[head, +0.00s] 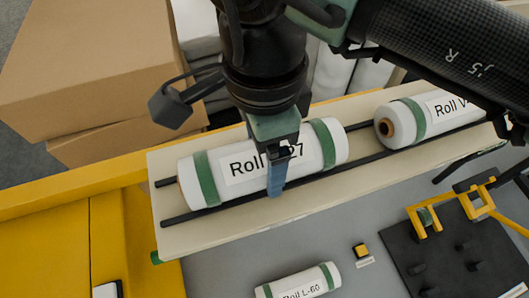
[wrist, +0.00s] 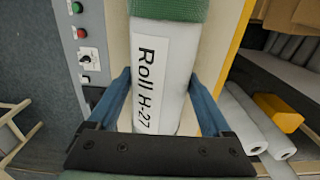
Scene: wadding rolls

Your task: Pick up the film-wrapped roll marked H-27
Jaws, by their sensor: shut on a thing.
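The film-wrapped roll marked H-27 (head: 215,178) is white with green bands and lies on two dark rails of a cream shelf (head: 210,231). Its label is partly covered by my gripper in the head view, but "Roll H-27" reads clearly in the wrist view (wrist: 165,60). My gripper (head: 276,180) is over the roll's middle, with one blue finger down its near side. In the wrist view the two blue fingers stand on either side of the roll, and my gripper (wrist: 163,100) is shut on it. I cannot tell any gap under the roll.
Another white roll, labelled "Roll V" in part (head: 440,108), lies to the right on the same rails. Roll L-60 (head: 300,283) lies on the grey surface in front. A black fixture with yellow brackets (head: 455,245) stands at right. Cardboard boxes (head: 85,65) are behind at left.

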